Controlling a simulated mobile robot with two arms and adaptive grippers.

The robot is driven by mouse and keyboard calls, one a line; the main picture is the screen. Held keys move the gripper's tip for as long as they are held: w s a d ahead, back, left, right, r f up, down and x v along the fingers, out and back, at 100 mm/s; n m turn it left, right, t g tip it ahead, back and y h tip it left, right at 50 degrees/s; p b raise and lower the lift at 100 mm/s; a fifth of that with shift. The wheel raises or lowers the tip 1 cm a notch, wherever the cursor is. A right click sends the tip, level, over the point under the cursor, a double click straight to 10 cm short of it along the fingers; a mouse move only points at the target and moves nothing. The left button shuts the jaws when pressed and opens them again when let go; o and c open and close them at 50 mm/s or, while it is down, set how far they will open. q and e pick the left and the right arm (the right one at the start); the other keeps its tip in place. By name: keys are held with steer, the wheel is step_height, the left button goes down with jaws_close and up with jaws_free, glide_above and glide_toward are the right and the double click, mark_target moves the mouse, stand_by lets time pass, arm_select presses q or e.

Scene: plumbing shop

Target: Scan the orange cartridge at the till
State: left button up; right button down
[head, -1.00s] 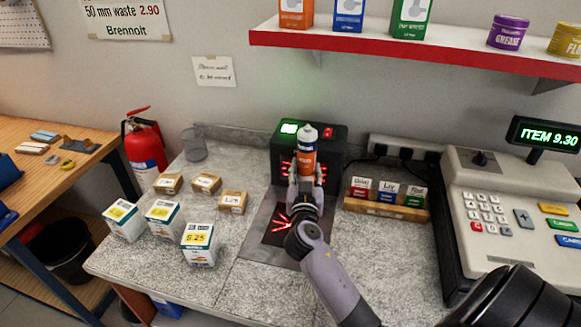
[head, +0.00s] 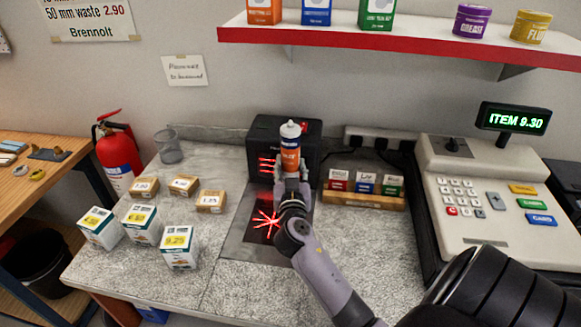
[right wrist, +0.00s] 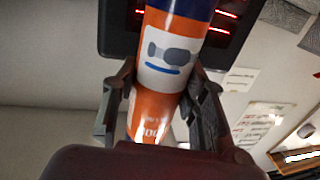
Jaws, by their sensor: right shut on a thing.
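The orange cartridge (head: 290,152), with a white nozzle cap and a blue and white label, stands upright in my right gripper (head: 291,180). The gripper is shut on its lower part. In the right wrist view the cartridge (right wrist: 172,65) sits between both fingers (right wrist: 160,110). Behind it is the black scanner (head: 262,140) with red light lines; red beams also cross the dark scan plate (head: 250,235) on the counter. The till (head: 480,190) stands at the right, and its display (head: 513,118) reads ITEM 9.30. My left gripper is not in view.
A wooden rack (head: 362,199) holds three coloured cards right of the scanner. A red-edged shelf (head: 400,48) hangs above. The front counter is clear.

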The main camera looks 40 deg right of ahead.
steer(key=shift+s+a+r, duration=0.2)
steer(key=shift+a+r, duration=0.1)
steer(key=shift+r, duration=0.05)
steer(key=s+a+r+p, duration=0.3)
steer(key=s+a+r, duration=0.5)
steer(key=a+r, duration=0.1)
steer(key=shift+a+r+p, duration=0.15)
steer(key=shift+a+p, duration=0.05)
steer(key=shift+p, duration=0.15)
